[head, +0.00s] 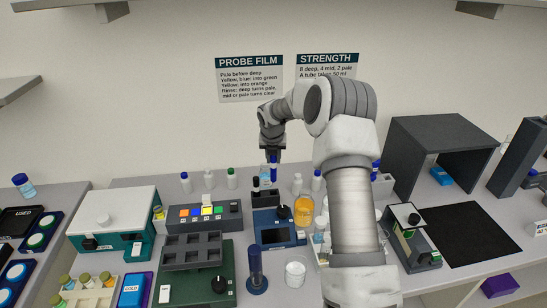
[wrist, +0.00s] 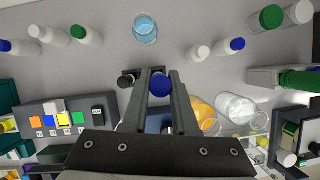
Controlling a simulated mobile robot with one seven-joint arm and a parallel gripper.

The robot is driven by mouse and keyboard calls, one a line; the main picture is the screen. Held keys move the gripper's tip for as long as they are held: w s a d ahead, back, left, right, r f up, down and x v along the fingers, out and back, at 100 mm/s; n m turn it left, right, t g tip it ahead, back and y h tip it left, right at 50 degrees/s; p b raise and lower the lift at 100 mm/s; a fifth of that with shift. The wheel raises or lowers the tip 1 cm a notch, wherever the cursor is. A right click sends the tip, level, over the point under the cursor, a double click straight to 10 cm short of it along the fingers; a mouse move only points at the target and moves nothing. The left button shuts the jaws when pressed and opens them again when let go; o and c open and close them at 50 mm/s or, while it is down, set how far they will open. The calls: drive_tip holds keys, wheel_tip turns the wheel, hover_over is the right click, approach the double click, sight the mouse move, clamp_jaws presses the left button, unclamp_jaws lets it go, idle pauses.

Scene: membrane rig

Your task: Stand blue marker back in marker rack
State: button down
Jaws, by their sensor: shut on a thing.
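My gripper (head: 272,155) points down over the back middle of the bench and is shut on the blue marker (head: 273,170). The marker hangs upright below the fingers. In the wrist view its round blue end (wrist: 161,84) shows between the two fingers. A small dark holder (wrist: 127,80), which looks like the marker rack, is just left of the marker in the wrist view. A black-capped item stands in it, and it also shows in the head view (head: 257,186). I cannot tell whether the marker's lower end is inside the rack; my fingers hide part of it.
A blue device with a screen (head: 275,232) stands just in front of the marker. A bottle of orange liquid (head: 304,210) is close on the right, and a panel with coloured buttons (head: 205,215) is on the left. Several capped bottles stand along the back. A beaker of blue liquid (wrist: 145,30) is nearby.

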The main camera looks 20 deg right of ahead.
sight(273, 177)
drive_tip(key=shift+r+p, duration=0.2)
drive_tip(key=shift+p, duration=0.8)
drive_tip(key=shift+f+b, duration=2)
drive_tip(key=shift+f, duration=0.5)
drive_tip(key=shift+f+b, duration=1.15)
drive_tip(key=shift+f, duration=1.25)
drive_tip(key=shift+f, duration=0.25)
drive_tip(key=c, duration=0.6)
unclamp_jaws()
drive_tip(key=b+v, duration=0.1)
drive_tip(key=v, duration=1.6)
drive_tip(key=shift+s+r, duration=0.1)
